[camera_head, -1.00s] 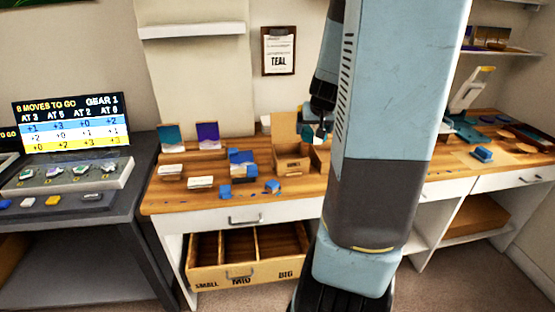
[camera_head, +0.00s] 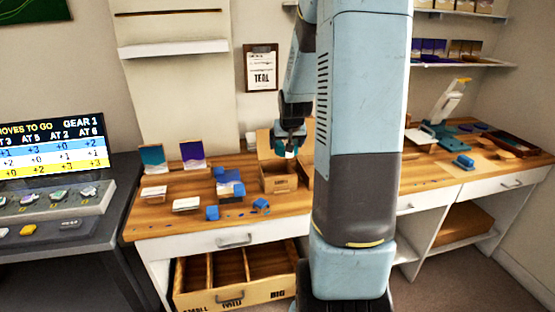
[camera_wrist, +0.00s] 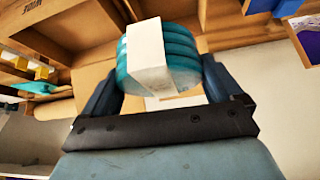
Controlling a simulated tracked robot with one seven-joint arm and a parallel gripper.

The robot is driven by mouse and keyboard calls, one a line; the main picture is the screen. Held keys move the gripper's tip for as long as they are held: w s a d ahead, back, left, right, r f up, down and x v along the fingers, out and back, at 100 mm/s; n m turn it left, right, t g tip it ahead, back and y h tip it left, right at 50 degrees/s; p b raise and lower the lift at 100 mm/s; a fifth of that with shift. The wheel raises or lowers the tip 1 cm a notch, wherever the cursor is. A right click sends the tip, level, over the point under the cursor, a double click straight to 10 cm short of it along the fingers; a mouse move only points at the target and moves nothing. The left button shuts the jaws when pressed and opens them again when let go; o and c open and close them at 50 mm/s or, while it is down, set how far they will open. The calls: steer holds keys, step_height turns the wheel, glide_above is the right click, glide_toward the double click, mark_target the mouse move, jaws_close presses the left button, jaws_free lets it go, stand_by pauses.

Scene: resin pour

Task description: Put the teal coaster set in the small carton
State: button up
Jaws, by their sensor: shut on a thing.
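My gripper (camera_head: 291,139) is at the back of the wooden desk, directly above the small carton (camera_head: 279,180). In the wrist view my gripper (camera_wrist: 160,75) is shut on the teal coaster set (camera_wrist: 180,55), a stack of round teal discs with a pale band around it. In the head view only a small pale and teal bit of the set (camera_head: 290,153) shows below the fingers. The carton is brown cardboard with raised flaps and an open top. The set appears above the carton's opening; whether it is inside the rim I cannot tell.
Blue blocks (camera_head: 229,185) and white stacks (camera_head: 186,204) lie left of the carton. Teal and purple cards (camera_head: 193,155) stand behind them. A divided drawer (camera_head: 235,275) is open below. A clipboard (camera_head: 261,68) reading TEAL hangs on the wall.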

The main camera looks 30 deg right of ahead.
steer(key=shift+w+a+x, duration=0.1)
steer(key=shift+a+x, duration=0.35)
steer(key=shift+x, duration=1.4)
steer(key=shift+w+a+x, duration=0.1)
steer(key=shift+a+x, duration=0.35)
steer(key=shift+x, duration=1.35)
steer(key=shift+w+a+x, duration=0.1)
steer(key=shift+a+x, duration=0.35)
steer(key=shift+x, duration=1.4)
steer(key=shift+f, duration=0.75)
steer(key=o, duration=0.9)
steer(key=shift+r, duration=0.1)
